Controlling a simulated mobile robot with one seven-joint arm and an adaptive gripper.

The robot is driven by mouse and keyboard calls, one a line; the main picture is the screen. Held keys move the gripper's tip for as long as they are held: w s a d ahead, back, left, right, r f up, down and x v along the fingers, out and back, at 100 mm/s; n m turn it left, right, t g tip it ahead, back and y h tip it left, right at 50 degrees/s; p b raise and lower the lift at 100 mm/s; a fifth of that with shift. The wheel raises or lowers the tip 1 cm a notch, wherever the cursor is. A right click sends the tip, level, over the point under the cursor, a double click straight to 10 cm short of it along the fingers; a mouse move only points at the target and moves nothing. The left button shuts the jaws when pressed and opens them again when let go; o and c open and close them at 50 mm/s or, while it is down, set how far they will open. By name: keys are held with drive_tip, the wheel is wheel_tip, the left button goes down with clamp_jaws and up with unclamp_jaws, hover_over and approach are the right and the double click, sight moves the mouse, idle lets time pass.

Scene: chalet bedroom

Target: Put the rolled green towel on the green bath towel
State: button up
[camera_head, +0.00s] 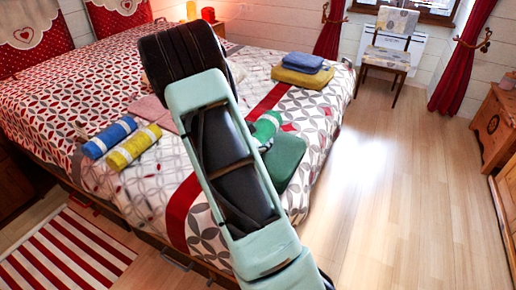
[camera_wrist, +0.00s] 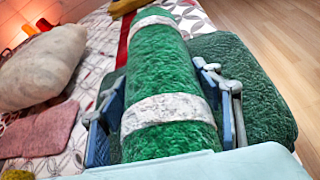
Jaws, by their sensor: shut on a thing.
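The rolled green towel (camera_wrist: 170,75) with white bands lies lengthwise between the two fingers of my gripper (camera_wrist: 165,108) in the wrist view, and the gripper is shut on it. The folded green bath towel (camera_wrist: 252,97) shows beneath and to the right of the roll. I cannot tell whether the roll touches it. In the head view the roll (camera_head: 266,126) shows partly beside my arm, at the far edge of the bath towel (camera_head: 285,162), which lies on the bed's right side. My arm hides the gripper there.
On the bed (camera_head: 255,190) lie a blue roll (camera_head: 109,138) and a yellow roll (camera_head: 134,147) at left, a pink towel (camera_head: 152,108), and blue (camera_head: 303,62) and yellow (camera_head: 302,77) folded towels at the back. A chair (camera_head: 390,50) stands beyond. The wood floor at right is clear.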

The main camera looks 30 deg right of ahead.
drive_tip(key=shift+w+d+f, duration=0.15)
drive_tip(key=shift+d+f, duration=0.2)
drive_tip(key=shift+f, duration=0.1)
drive_tip(key=shift+w+d+f+b, duration=0.1)
drive_tip(key=shift+f+b, duration=0.35)
drive_tip(key=shift+f, duration=1.15)
drive_tip(key=shift+f, duration=0.2)
drive_tip(key=o, duration=1.3)
drive_tip(key=shift+r, duration=0.1)
drive_tip(key=shift+r, duration=0.15)
drive_tip(key=p+v, duration=0.1)
drive_tip(key=v, duration=1.1)
drive_tip(key=shift+p, duration=0.35)
